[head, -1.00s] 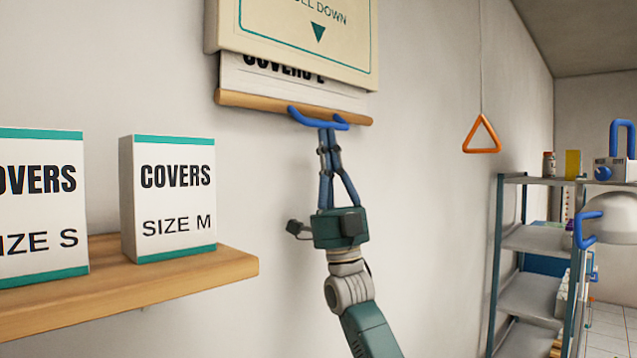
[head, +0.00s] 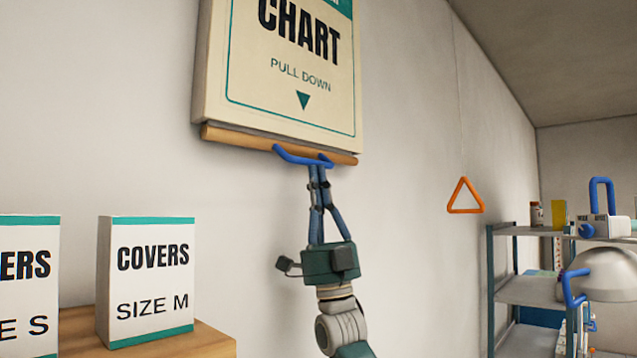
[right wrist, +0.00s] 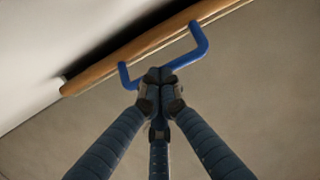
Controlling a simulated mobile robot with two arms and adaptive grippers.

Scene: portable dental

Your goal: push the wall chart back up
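The wall chart's cream case (head: 285,70), marked "CHART" and "PULL DOWN", hangs on the wall at the top of the head view. Its wooden bar (head: 235,138) sits right against the case's lower edge, with no chart sheet showing between them. A blue handle (head: 290,157) hangs from the bar. My right gripper (head: 318,166) is below the bar with its fingers closed together at the handle. The right wrist view shows the fingertips (right wrist: 160,76) shut on the blue handle (right wrist: 185,60), under the wooden bar (right wrist: 130,50). My left gripper is not in view.
A wooden shelf (head: 205,342) at lower left holds white cover boxes, one marked SIZE M (head: 150,280). An orange triangle pull (head: 465,197) hangs on a cord to the right. A metal rack (head: 525,290) stands at far right. The wall around the gripper is clear.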

